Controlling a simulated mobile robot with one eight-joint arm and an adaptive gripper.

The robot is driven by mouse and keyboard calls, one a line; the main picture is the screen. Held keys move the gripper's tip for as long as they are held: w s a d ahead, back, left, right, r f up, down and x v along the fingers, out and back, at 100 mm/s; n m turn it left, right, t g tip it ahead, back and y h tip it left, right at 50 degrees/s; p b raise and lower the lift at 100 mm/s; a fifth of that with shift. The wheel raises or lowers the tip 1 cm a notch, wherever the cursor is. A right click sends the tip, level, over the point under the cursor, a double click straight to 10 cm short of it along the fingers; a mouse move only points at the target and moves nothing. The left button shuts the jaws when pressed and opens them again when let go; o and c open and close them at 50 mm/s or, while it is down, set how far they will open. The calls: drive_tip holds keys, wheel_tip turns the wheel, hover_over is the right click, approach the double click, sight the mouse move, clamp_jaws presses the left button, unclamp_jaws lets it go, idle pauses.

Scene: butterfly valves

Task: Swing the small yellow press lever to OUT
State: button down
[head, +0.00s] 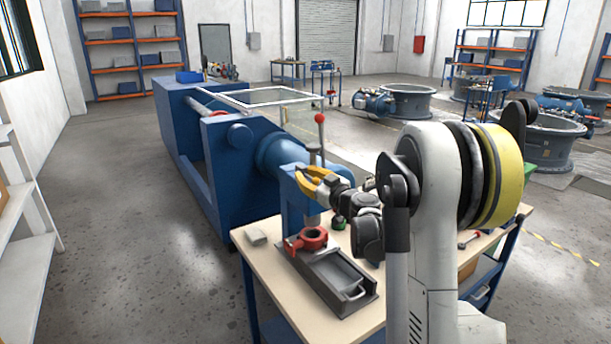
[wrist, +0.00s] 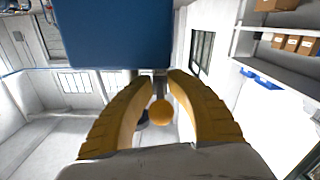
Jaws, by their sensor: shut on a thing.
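The small yellow press lever shows in the wrist view as a yellow ball knob (wrist: 161,112) between my two fingers, with a grey part behind it. My gripper (wrist: 156,78) has yellow fingers and is shut on the lever. In the head view my gripper (head: 301,175) is at the upper part of the blue press (head: 291,208) on the bench, and its fingers hide the lever there. In the wrist view a large blue face (wrist: 155,35) lies just beyond the fingertips. No OUT mark is readable.
A red-knobbed upright lever (head: 320,118) stands close behind my gripper. A red ring (head: 307,240) and a grey tray (head: 362,302) sit below on the bench top (head: 268,262), with a pale block (head: 256,236) to the left. A big blue machine (head: 195,150) stands behind.

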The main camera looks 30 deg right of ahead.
sight(318, 182)
drive_tip(key=c, duration=1.5)
unclamp_jaws()
drive_tip(key=shift+c, duration=0.2)
drive_tip(key=s, duration=0.8)
drive_tip(key=shift+d, duration=0.15)
